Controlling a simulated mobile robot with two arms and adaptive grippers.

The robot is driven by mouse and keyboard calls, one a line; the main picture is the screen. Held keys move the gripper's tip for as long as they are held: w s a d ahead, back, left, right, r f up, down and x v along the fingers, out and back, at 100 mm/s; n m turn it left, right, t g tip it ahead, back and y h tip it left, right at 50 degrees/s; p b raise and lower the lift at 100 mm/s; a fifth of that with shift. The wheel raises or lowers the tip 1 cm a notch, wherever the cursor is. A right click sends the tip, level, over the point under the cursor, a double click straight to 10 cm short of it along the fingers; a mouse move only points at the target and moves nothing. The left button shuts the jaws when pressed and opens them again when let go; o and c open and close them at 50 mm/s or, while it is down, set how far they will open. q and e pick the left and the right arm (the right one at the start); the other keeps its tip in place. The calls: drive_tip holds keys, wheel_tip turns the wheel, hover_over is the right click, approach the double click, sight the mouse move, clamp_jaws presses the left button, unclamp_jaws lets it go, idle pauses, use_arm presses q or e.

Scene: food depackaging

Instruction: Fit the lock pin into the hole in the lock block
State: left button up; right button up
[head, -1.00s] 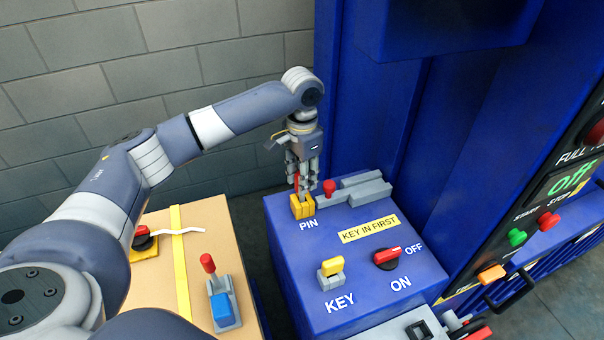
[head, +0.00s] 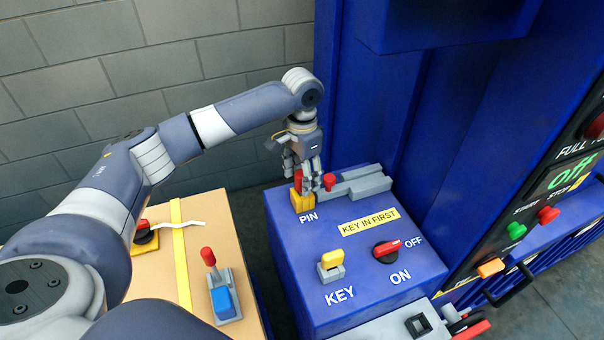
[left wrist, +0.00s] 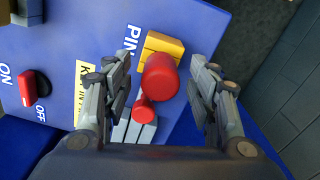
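The yellow lock block (head: 301,203) sits beside the PIN label on the blue cabinet. The red-headed lock pin (head: 297,179) stands upright at it; in the left wrist view the red head (left wrist: 161,76) covers part of the yellow block (left wrist: 158,44). The pin's lower end is hidden, so its depth in the hole cannot be seen. My left gripper (head: 305,178) is directly above the block. In the left wrist view its fingers (left wrist: 162,100) are spread on both sides of the red head, with gaps, so it is open. My right gripper is not in view.
A grey slide bar (head: 362,186) with a small red knob (head: 329,181) lies close right of the gripper. A yellow key (head: 331,260) and red switch (head: 386,250) are nearer. A cardboard-coloured box (head: 205,240) with a red-handled clamp (head: 218,283) stands left.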

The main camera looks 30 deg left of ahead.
use_arm(q)
wheel_tip(320, 180, up, 12)
idle(0.6)
idle(0.4)
